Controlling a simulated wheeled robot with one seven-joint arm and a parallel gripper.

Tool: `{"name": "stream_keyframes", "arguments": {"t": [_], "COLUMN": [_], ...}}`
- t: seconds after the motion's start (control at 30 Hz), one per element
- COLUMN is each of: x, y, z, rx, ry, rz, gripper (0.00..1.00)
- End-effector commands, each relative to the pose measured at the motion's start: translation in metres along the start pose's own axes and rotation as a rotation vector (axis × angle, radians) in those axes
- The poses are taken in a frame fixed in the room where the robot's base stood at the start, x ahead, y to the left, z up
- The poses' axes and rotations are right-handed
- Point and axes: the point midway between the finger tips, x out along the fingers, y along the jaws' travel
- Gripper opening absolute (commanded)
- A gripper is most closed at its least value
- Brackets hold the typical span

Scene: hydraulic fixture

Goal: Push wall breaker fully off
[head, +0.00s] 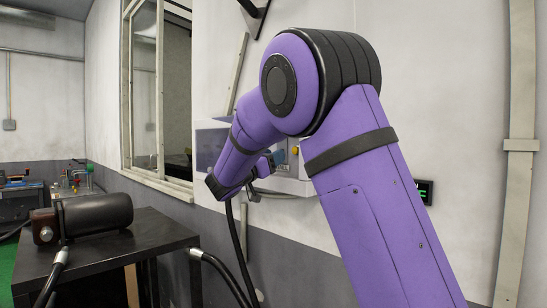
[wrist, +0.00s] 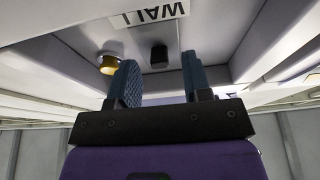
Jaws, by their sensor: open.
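A pale grey panel box on the wall (head: 293,186) is partly hidden behind my arm in the head view. In the wrist view its face carries an upside-down "WALL" label (wrist: 150,13). A small black block (wrist: 159,54), which looks like the wall breaker's switch, sits by the label; its on or off position cannot be told. A brass-yellow knob (wrist: 110,63) is left of it. My gripper (wrist: 162,80) is open and empty, and the black block appears between its fingertips, with no clear contact. My gripper (head: 262,168) is in front of the box in the head view.
A black table (head: 130,252) at lower left bears a dark cylinder (head: 95,215) with hoses. A window frame (head: 157,182) is left of the box. A small green-lit display (head: 425,191) is right of my arm.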

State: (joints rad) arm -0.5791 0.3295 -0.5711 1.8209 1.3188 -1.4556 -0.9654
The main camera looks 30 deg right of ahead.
Motion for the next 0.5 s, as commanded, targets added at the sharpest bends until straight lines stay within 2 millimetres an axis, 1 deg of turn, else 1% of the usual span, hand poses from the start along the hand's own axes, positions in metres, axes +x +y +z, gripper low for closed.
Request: {"name": "stream_keyframes", "arguments": {"t": [0.4,0.5], "x": [-0.073,-0.086], "y": [0.0,0.0], "z": [0.0,0.001], "rx": [-0.001,-0.001], "ry": [-0.001,0.0], "rz": [-0.003,-0.002], "gripper": [0.45,0.45]}}
